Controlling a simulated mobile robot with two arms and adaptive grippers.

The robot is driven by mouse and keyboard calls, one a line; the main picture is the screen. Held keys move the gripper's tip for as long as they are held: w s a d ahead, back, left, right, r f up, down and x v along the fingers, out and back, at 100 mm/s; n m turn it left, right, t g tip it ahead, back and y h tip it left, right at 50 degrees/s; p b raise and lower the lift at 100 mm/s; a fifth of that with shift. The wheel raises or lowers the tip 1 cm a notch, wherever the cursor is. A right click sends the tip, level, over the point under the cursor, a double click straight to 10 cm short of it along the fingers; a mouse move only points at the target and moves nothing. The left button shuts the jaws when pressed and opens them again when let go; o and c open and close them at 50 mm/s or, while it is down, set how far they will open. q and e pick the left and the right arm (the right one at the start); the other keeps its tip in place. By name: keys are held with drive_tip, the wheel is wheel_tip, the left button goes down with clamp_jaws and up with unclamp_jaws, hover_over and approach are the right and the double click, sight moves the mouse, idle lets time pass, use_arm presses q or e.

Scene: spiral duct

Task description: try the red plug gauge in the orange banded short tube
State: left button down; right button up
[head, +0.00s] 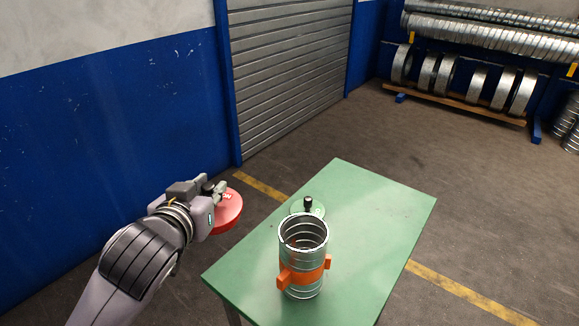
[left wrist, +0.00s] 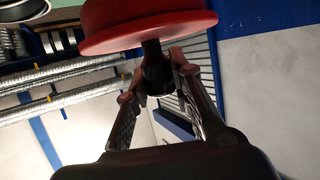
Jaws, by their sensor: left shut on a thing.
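The red plug gauge (head: 228,212) is a red disc with a dark handle. My left gripper (head: 212,190) is shut on that handle and holds the gauge in the air, left of the green table. In the left wrist view the red plug gauge (left wrist: 150,22) is seen close up, its black handle between the fingers of my left gripper (left wrist: 160,82). The orange banded short tube (head: 303,258) is a ribbed metal cylinder with an orange band and side lugs. It stands upright on the table, open end up and apart from the gauge. My right gripper is not in view.
The green table (head: 375,215) is clear on its right side. A green plug gauge (head: 308,207) with a black handle lies just behind the tube. Metal rings on a rack (head: 470,85) and a shutter door (head: 290,70) are farther back.

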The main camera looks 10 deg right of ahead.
use_arm(q)
drive_tip(key=s+d+r+m+g+h+p, duration=0.1)
drive_tip(key=s+d+m+g+h+p, duration=0.1)
drive_tip(key=d, duration=1.5)
drive_tip(key=shift+s+d+r+m+h+p, duration=0.2)
drive_tip(key=shift+s+d+m+h+p, duration=0.15)
drive_tip(key=shift+m+h+p, duration=0.6)
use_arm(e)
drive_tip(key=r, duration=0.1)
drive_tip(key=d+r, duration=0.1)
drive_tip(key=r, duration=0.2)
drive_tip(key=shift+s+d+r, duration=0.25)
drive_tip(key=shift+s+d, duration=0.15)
use_arm(q)
wheel_tip(320, 180, down, 6)
drive_tip(key=b, duration=0.3)
drive_tip(key=shift+f, duration=0.25)
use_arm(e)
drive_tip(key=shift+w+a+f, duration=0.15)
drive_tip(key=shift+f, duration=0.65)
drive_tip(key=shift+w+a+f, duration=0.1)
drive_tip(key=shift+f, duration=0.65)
use_arm(q)
drive_tip(key=shift+a, duration=0.1)
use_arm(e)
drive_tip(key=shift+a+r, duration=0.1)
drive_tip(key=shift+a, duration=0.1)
